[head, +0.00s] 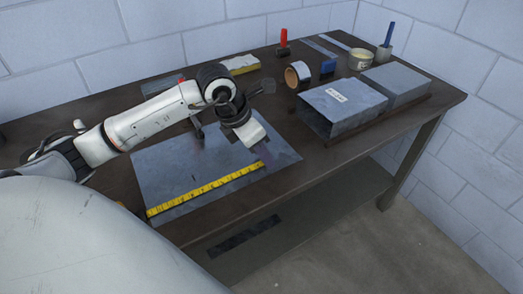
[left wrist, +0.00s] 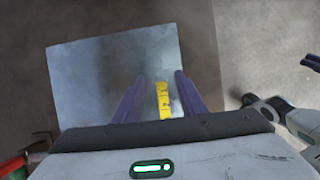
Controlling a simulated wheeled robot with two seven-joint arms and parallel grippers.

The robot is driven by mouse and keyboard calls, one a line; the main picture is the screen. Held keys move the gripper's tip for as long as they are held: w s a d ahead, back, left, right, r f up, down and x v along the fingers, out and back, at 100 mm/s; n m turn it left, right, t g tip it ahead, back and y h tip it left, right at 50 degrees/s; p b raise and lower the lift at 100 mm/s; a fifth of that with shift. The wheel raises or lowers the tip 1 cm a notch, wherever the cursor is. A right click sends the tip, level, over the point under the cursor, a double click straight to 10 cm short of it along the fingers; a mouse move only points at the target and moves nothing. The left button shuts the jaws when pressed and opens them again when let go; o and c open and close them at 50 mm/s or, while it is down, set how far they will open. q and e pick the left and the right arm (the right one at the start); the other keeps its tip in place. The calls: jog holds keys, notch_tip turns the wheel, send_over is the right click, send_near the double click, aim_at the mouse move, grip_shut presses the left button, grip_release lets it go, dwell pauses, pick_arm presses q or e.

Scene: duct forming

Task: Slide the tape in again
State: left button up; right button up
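A yellow tape strip (head: 205,188) with dark markings lies extended along the near edge of a grey metal sheet (head: 165,165). The sheet lies flat on the dark table. The wrist of my left arm is above the sheet's far right part, and its white gripper body (head: 250,133) tilts down. In the left wrist view, the two purple fingers (left wrist: 160,82) are apart, and part of the yellow tape (left wrist: 163,100) shows between them with gaps on both sides. I cannot tell how high the fingers are above it.
A folded duct piece (head: 343,108) with a white label and a grey block (head: 396,85) stand to the right.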

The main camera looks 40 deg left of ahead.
pick_arm(q)
jog(key=shift+f, duration=0.2)
jog(key=shift+c, duration=0.5)
grip_shut()
